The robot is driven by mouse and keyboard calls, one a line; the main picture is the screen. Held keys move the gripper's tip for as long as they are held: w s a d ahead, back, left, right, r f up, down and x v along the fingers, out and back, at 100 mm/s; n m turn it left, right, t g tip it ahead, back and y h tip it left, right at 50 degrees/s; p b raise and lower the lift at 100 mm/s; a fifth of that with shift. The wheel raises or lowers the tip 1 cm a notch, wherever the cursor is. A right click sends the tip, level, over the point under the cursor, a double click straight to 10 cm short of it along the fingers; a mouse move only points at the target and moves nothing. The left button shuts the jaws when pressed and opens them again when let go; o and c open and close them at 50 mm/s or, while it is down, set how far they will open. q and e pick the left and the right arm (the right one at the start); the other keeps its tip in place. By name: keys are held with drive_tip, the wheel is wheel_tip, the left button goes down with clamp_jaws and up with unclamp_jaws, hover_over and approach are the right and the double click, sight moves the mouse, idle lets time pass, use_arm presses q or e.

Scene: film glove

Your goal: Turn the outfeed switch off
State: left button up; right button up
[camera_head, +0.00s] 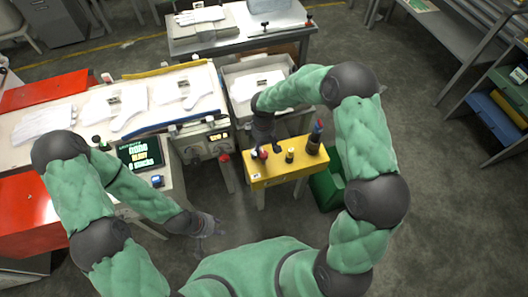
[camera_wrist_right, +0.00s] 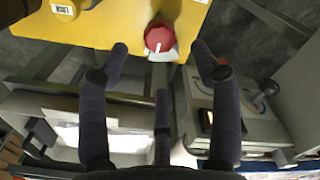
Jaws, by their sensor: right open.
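A red knob with a white pointer line (camera_wrist_right: 159,38) sits at the edge of a yellow panel (camera_wrist_right: 110,25) in the right wrist view. Its line runs toward the gripper. Whether it is the outfeed switch cannot be read, as its plate is mostly hidden. My right gripper (camera_wrist_right: 160,60) is open, its fingertips on either side of the knob and apart from it. In the head view the right gripper (camera_head: 266,148) is at the left end of the yellow stand (camera_head: 287,176). My left gripper (camera_head: 213,229) hangs low over the floor, its fingers too small to judge.
A yellow-and-black knob (camera_head: 290,155) and a dark post (camera_head: 315,138) stand farther right on the stand. A display screen (camera_head: 140,151), white gloves on a bench (camera_head: 75,103), a grey tray (camera_head: 235,112) and a green bin (camera_head: 327,190) are nearby.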

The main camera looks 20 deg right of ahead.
sight(264, 154)
wheel_tip(264, 154, down, 7)
drive_tip(key=shift+b, duration=0.95)
drive_tip(key=shift+c, duration=0.3)
drive_tip(key=c, duration=1.1)
